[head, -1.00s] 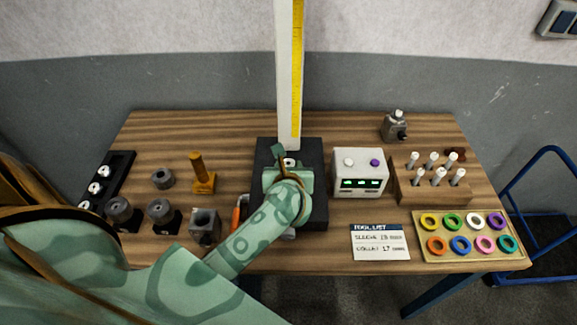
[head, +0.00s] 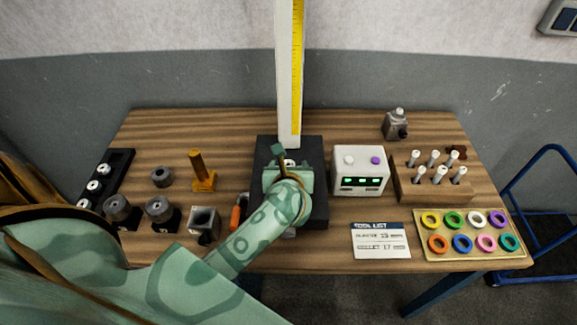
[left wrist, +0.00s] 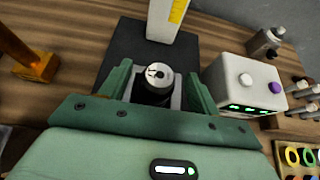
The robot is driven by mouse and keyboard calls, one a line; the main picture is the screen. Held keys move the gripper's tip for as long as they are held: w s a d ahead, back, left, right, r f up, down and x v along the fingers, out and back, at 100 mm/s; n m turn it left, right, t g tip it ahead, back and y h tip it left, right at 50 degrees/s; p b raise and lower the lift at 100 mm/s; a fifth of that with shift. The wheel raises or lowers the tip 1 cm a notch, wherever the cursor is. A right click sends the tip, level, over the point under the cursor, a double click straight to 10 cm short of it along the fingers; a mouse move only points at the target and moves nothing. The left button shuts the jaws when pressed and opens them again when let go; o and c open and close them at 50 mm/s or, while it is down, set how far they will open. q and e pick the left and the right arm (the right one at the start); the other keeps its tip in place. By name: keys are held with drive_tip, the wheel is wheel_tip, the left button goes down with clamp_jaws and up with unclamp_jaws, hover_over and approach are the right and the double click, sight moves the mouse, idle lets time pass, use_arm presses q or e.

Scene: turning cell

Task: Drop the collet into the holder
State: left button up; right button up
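My left gripper (left wrist: 160,78) is over the black base plate (head: 314,212) of the measuring stand. In the left wrist view its two green fingers stand apart. Between them is a small round silver piece with dark slits (left wrist: 158,74), which looks like the collet, upright in or on a dark round body (left wrist: 152,97), perhaps the holder. Gaps show on both sides of the silver piece, so the fingers appear clear of it. How deep it sits cannot be told. In the head view my left gripper (head: 288,166) mostly hides these parts. My right gripper is not in view.
The tall ruler column (head: 289,95) rises just behind my gripper. A white display box (head: 360,172) stands close on the right, with a wooden pin rack (head: 432,192) and ring tray (head: 467,257) beyond. An orange post (head: 200,172) and grey blocks stand left.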

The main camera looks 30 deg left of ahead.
use_arm(q)
drive_tip(key=p+v, duration=0.7)
drive_tip(key=v, duration=0.9)
drive_tip(key=shift+p, duration=0.3)
drive_tip(key=shift+s+d, duration=0.15)
